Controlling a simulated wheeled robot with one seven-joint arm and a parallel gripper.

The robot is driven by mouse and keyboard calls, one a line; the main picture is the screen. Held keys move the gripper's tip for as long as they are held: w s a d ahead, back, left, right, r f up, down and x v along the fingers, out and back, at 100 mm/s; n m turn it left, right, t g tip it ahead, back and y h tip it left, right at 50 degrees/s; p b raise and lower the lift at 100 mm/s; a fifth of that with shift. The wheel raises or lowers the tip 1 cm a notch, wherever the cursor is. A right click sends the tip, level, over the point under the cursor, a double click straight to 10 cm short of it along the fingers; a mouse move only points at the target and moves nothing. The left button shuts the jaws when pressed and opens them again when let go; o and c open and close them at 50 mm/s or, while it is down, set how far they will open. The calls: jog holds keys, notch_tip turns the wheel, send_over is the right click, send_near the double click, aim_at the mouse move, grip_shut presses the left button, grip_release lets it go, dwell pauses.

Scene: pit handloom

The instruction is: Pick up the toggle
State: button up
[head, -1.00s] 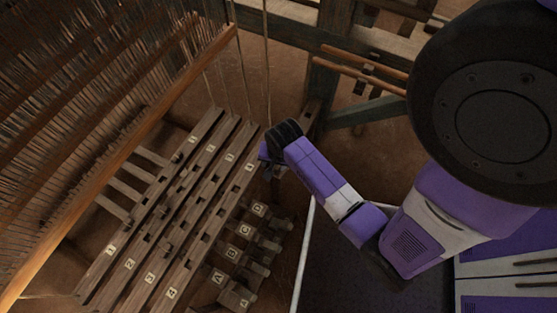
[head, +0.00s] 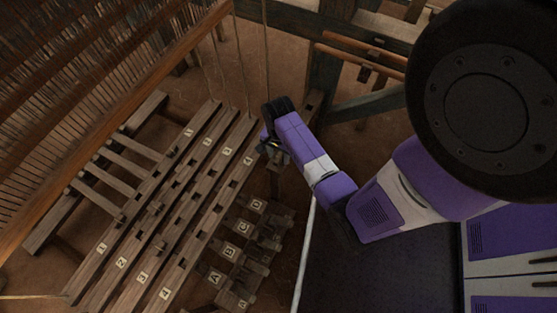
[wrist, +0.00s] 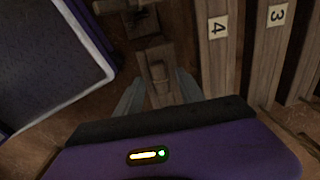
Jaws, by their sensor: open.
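In the wrist view a small wooden piece (wrist: 158,72), which looks like the toggle, stands on a wooden block or post. It lies between and just ahead of my fingertips, with no contact that I can make out. My gripper (wrist: 158,90) is open, with one grey finger on each side of the piece. In the head view my gripper (head: 273,150) hangs beside the upper right end of the plank marked 4 (head: 166,292). The toggle cannot be made out there.
Several long slotted planks with number labels lie to the left, including the plank marked 3 (head: 142,277). Small blocks lettered A to D (head: 243,227) sit below my gripper. The loom's warp frame (head: 120,130) is at left. Dark timber posts and rails (head: 330,75) stand behind.

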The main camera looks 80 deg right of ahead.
jog(key=shift+f, duration=0.4)
grip_shut()
jog(key=shift+r, duration=0.15)
